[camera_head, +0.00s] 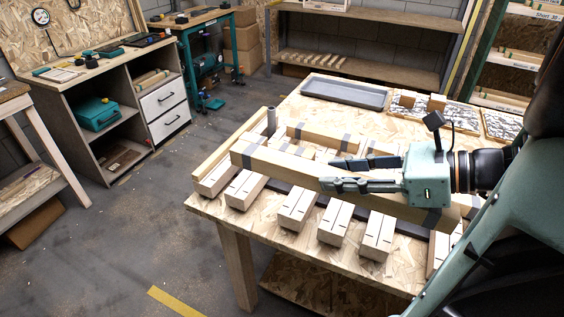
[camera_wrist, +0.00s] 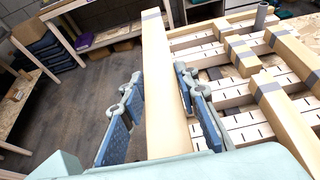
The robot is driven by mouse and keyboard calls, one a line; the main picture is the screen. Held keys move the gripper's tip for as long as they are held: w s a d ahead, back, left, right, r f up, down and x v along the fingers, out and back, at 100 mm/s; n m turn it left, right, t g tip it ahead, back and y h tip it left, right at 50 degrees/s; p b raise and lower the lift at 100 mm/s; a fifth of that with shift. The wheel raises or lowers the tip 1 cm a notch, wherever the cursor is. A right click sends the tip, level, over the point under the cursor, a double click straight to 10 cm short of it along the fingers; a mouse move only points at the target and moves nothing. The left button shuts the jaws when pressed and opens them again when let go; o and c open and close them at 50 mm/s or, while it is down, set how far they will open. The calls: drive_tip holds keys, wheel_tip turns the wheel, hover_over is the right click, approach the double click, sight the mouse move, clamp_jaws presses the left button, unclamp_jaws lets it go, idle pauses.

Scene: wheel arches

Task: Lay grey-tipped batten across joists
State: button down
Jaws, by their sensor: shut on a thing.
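My gripper (camera_head: 329,174) is shut on a long tan batten (camera_head: 290,170) with grey bands near its ends. In the wrist view the batten (camera_wrist: 162,90) runs away between the two blue fingers (camera_wrist: 158,80), its grey tip (camera_wrist: 151,14) at the far end. The batten is over the near part of several pale slotted joists (camera_head: 298,207) on the OSB table. It appears raised above them, but the gap is hard to judge. Another grey-banded batten (camera_head: 320,136) lies across the joists farther back, also seen in the wrist view (camera_wrist: 290,50).
A grey upright peg (camera_head: 271,122) stands at the table's left side. Open floor (camera_head: 130,225) lies left of the table.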

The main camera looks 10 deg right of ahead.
drive_tip(key=w+a+f+b, duration=0.1)
drive_tip(key=w+f, duration=0.2)
drive_tip(key=w, duration=0.1)
drive_tip(key=w+a+f+b, duration=0.1)
drive_tip(key=w+a+f, duration=0.1)
drive_tip(key=w+f, duration=0.1)
drive_tip(key=w+a+f+b, duration=0.1)
drive_tip(key=w+f, duration=0.2)
drive_tip(key=w, duration=0.2)
drive_tip(key=shift+a+b, duration=0.4)
drive_tip(key=shift+w+f, duration=0.1)
drive_tip(key=shift+f, duration=0.05)
drive_tip(key=shift+w+a+f+b, duration=0.15)
drive_tip(key=shift+f+b, duration=0.15)
drive_tip(key=shift+f, duration=0.6)
drive_tip(key=shift+w+d+f+b, duration=0.1)
drive_tip(key=shift+f+b, duration=0.2)
drive_tip(key=shift+f, duration=0.55)
drive_tip(key=shift+f, duration=0.1)
drive_tip(key=c, duration=1.5)
unclamp_jaws()
